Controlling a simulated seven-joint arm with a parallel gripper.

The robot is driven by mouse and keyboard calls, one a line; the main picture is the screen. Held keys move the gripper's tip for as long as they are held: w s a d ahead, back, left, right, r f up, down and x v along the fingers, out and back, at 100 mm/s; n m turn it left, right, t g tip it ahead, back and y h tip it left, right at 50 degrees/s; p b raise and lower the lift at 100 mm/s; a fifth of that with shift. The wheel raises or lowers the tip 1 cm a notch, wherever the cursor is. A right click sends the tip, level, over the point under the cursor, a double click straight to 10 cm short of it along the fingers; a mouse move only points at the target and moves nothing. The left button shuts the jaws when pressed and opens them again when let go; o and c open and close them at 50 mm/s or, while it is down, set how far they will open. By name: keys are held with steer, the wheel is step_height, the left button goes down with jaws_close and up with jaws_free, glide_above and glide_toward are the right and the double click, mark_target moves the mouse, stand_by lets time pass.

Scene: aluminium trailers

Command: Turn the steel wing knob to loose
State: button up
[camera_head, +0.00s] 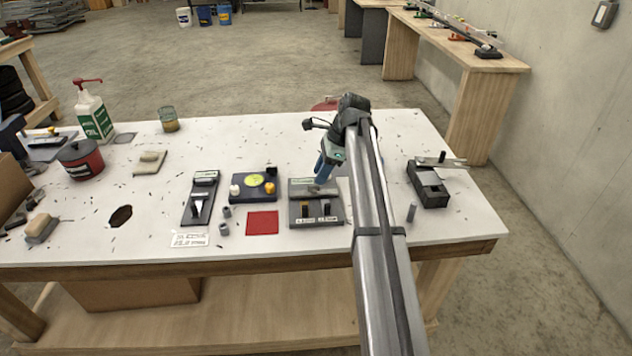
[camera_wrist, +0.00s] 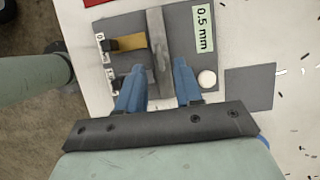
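The grey fixture (camera_head: 300,221) stands near the front of the white table. It carries two small wing knobs on its front part. The brass one (camera_wrist: 131,42) shows clearly on the wrist side. The darker one beside it, apparently the steel wing knob (camera_head: 327,207), is partly hidden by a finger in the wrist view. I cannot read its setting. My gripper (camera_wrist: 158,66) is open, with blue fingers pointing down over the fixture. The fingers straddle the end of a raised grey bar (camera_wrist: 158,40); they appear empty. I cannot tell whether they touch anything.
A red mat (camera_head: 262,223) and a dark box with yellow and white buttons (camera_head: 252,196) lie left of the fixture. A dark block with a steel bar (camera_head: 430,187) and a small grey cylinder (camera_head: 411,213) stand to the right. The table behind is mostly clear.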

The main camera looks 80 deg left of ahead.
mark_target(314, 188)
steer(key=shift+x, duration=2.05)
steer(key=shift+c, duration=0.3)
jaws_close()
